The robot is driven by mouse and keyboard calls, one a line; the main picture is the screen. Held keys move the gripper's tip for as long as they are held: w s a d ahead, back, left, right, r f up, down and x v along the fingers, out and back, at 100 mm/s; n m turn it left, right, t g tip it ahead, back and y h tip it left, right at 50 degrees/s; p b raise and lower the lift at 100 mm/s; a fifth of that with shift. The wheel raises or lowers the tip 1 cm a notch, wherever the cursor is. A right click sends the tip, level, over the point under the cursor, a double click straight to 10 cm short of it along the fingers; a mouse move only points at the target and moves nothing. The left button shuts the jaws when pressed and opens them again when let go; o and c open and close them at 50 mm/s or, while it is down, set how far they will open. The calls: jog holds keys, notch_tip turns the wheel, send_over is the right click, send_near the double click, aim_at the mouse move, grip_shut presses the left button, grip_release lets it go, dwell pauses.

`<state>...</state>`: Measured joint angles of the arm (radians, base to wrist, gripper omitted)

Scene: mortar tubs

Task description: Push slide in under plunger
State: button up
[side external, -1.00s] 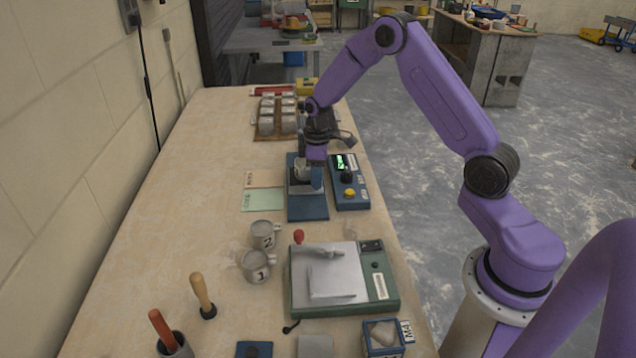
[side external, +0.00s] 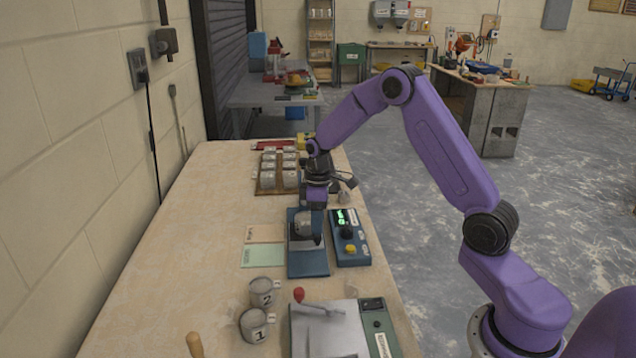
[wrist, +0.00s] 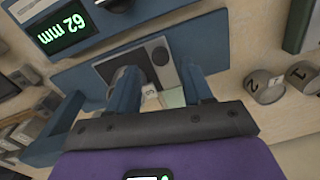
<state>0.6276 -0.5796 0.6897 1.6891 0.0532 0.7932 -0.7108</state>
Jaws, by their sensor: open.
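A blue stand (side external: 307,265) lies on the bench, with a grey tub (side external: 304,226) on it below my gripper. The wrist view shows a flat grey metal plate (wrist: 161,55), which looks like the slide, on the blue stand (wrist: 205,35). My gripper (side external: 313,208) is low over the stand, fingers pointing down. In the wrist view its open fingers (wrist: 162,88) are apart, with the dark round tub (wrist: 128,78) partly hidden by the left finger. I cannot tell whether the fingers touch the tub or slide. The plunger is not clearly visible.
A blue control box (side external: 350,240) stands right of the stand; its display (wrist: 65,28) reads 62 mm. A rack of tubs (side external: 278,175) lies behind. The bench's left side is clear.

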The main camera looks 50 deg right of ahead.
notch_tip(320, 180, up, 13)
jog(key=shift+w+d+r, duration=0.2)
jog(key=shift+d, duration=0.05)
dwell(0.3)
jog(key=s+f+m+t, duration=0.1)
jog(key=s+m+t, duration=0.4)
jog(key=s+m, duration=0.25)
jog(key=x, duration=1.7)
jog(key=shift+s+a+f, duration=0.1)
jog(key=shift+a+f, duration=0.05)
jog(key=shift+f, duration=0.25)
jog(key=shift+c, duration=0.4)
grip_shut()
